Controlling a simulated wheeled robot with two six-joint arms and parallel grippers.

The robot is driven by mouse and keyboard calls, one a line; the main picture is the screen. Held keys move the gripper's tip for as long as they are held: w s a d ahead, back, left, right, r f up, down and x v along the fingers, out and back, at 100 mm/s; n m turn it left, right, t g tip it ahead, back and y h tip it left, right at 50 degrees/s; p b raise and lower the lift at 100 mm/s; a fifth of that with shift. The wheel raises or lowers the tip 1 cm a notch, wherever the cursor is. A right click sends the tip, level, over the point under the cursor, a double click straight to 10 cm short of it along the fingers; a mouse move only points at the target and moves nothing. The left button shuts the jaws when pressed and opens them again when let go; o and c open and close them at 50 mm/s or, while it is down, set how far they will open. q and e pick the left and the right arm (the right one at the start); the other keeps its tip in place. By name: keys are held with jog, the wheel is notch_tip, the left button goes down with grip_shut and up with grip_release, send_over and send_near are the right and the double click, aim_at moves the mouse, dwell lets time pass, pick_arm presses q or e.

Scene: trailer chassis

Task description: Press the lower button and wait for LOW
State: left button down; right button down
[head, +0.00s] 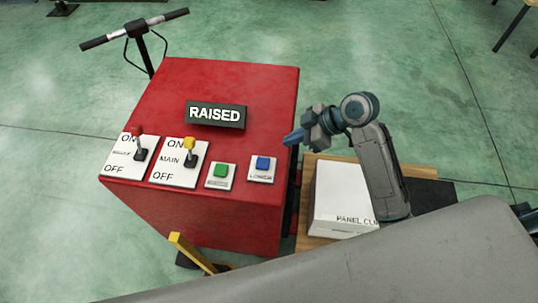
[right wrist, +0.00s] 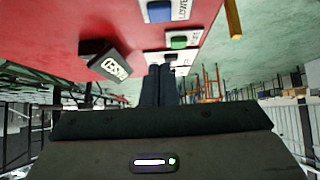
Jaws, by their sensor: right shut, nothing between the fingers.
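The lower button is a blue button (head: 263,163) on a white plate at the right front of the red cabinet top. It also shows at the top of the right wrist view (right wrist: 160,12), beside partly cut-off lettering. A dark sign (head: 216,115) behind the buttons reads RAISED; it also shows in the right wrist view (right wrist: 105,60). My right gripper (head: 290,138) is shut and empty, up and to the right of the blue button in the head view, apart from it. Its dark fingers show in the right wrist view (right wrist: 159,72). My left gripper is not in view.
A green button (head: 220,170) sits left of the blue one. Left of it are a yellow-knobbed MAIN lever (head: 190,155) and a red-knobbed lever (head: 139,143). A white box (head: 340,196) stands on a wooden surface to the right. A T-handle (head: 135,30) rises behind the cabinet.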

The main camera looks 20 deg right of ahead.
jog(key=p, duration=0.2)
send_over(259, 161)
jog(key=s+d, duration=0.2)
jog(key=d, duration=0.1)
jog(key=f, duration=0.5)
jog(key=shift+w+f, duration=0.15)
jog(key=shift+w, duration=0.1)
notch_tip(259, 161, down, 4)
jog(key=shift+w+a+r+p, duration=0.15)
jog(key=shift+p, duration=0.6)
jog(key=shift+f, duration=0.6)
